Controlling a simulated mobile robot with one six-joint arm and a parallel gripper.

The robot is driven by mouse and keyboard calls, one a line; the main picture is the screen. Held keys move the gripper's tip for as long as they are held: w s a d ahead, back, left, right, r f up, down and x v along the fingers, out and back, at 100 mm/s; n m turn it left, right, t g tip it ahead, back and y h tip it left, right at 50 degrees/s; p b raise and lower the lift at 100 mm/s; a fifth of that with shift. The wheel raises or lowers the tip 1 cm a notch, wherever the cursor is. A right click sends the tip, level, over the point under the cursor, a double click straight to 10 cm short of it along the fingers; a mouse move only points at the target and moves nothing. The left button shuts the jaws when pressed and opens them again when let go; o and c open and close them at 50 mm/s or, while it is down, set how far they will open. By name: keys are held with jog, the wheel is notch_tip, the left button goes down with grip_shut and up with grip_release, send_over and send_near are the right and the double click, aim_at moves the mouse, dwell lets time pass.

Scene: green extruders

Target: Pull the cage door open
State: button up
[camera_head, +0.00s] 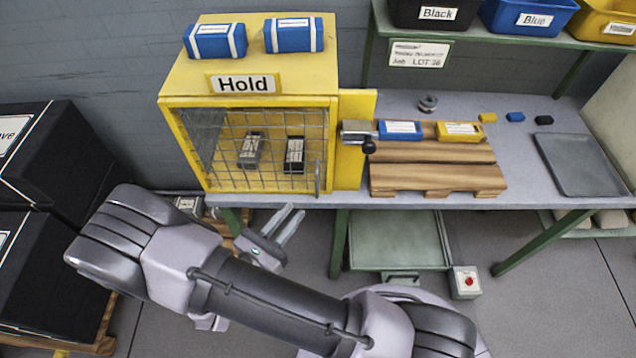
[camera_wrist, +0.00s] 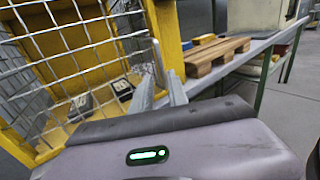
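The yellow cage (camera_head: 330,145) stands on the bench, with a "Hold" sign on its top front edge. Its wire mesh door (camera_head: 262,150) covers the front and looks shut. A slim upright handle (camera_head: 318,180) is at the door's lower right edge. My gripper (camera_head: 290,222) is below and left of the handle in the head view, in front of the bench edge. In the wrist view the door (camera_wrist: 75,45) fills the left, and my gripper (camera_wrist: 162,88) has its two fingers apart with nothing held between them. Whether the fingers touch the door cannot be told.
Two dark labelled items (camera_head: 250,150) lie inside the cage. Two blue boxes (camera_head: 255,38) sit on top. A wooden pallet (camera_head: 435,175) with a blue and a yellow box is right of the cage. Black crates (camera_head: 45,250) stand at left.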

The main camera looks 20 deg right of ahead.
aim_at(316, 186)
jog(key=b+x, duration=0.2)
jog(key=x, duration=0.8)
jog(key=shift+w+d, duration=0.3)
grip_shut()
dwell(0.8)
